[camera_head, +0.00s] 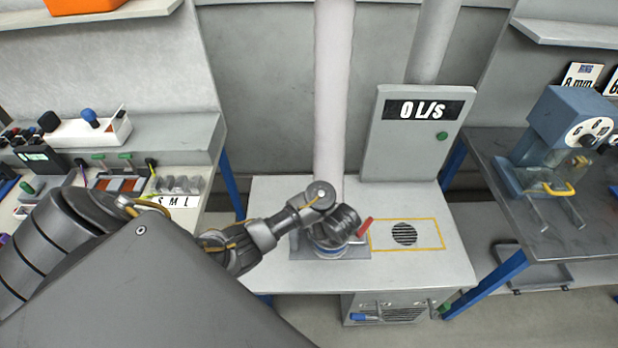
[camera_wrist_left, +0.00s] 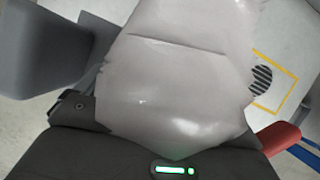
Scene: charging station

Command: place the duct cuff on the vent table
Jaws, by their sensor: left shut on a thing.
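The vent table (camera_head: 277,200) is white and stands in the middle of the head view. A pale flexible duct (camera_head: 333,100) hangs down to it, and it fills the middle of the left wrist view (camera_wrist_left: 175,90). At its lower end a blue-edged collar, seemingly the duct cuff (camera_head: 328,252), shows over a grey plate on the table. I cannot tell whether it touches the plate. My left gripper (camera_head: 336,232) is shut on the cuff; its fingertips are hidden. A red handle (camera_head: 364,227) sticks out beside it, also visible in the left wrist view (camera_wrist_left: 277,136). My right gripper is out of view.
A yellow outline (camera_head: 425,235) around a round black grille (camera_head: 404,234) lies right of the cuff. A grey panel (camera_head: 414,140) reading "0 L/s" stands behind. A cluttered bench is at left, a dark table (camera_head: 575,200) with a blue machine (camera_head: 565,120) at right.

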